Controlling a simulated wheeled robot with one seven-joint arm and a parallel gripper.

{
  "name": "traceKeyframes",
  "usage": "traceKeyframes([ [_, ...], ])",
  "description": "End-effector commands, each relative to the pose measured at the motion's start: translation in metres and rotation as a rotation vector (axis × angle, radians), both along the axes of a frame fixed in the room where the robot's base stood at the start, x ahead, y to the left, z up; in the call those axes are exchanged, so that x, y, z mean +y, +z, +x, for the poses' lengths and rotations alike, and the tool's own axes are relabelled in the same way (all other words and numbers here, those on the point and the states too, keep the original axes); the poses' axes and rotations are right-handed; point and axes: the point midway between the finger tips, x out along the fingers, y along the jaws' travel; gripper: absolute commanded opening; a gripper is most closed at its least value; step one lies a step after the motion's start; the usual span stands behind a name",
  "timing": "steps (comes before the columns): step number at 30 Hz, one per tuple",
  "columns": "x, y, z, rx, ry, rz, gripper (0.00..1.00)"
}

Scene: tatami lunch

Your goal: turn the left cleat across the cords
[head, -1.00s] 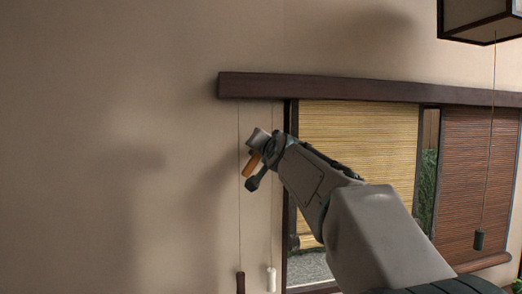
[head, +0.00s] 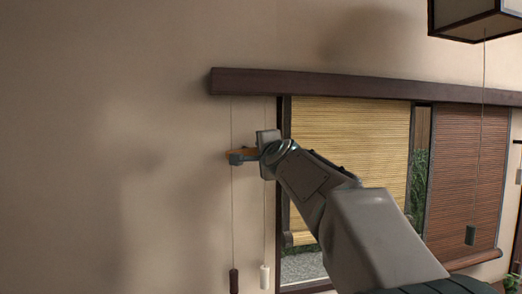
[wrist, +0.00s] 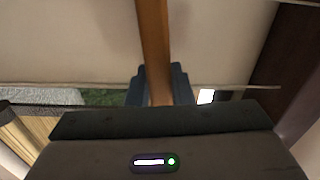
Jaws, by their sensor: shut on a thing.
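The left cleat (head: 237,153), an orange-brown wooden bar, lies roughly level at the left cord in the head view. In the wrist view the cleat (wrist: 152,45) runs up the picture from between the dark fingers. My gripper (head: 243,157) is shut on the cleat, its fingers on either side. The left cord (head: 232,205) hangs down to a dark brown pull, and the right cord (head: 265,215) to a white pull. My wrist hides part of the right cord, so I cannot tell whether the cleat reaches it.
A dark wooden rail (head: 330,86) runs above the cords. A yellow blind (head: 350,140) and a brown blind (head: 465,170) hang to the right. A lamp (head: 475,18) hangs at upper right. The plain wall (head: 90,150) at left is clear.

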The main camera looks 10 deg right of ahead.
Motion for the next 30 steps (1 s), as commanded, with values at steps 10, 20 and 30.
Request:
traceKeyframes([
  [10, -0.0002, -0.0049, 0.0002, 0.002, 0.000, 0.111, 0.00],
  [20, -0.0002, -0.0054, 0.0003, 0.003, 0.000, 0.125, 0.00],
  [30, -0.0001, -0.0050, 0.0003, 0.002, 0.000, 0.124, 0.42],
])
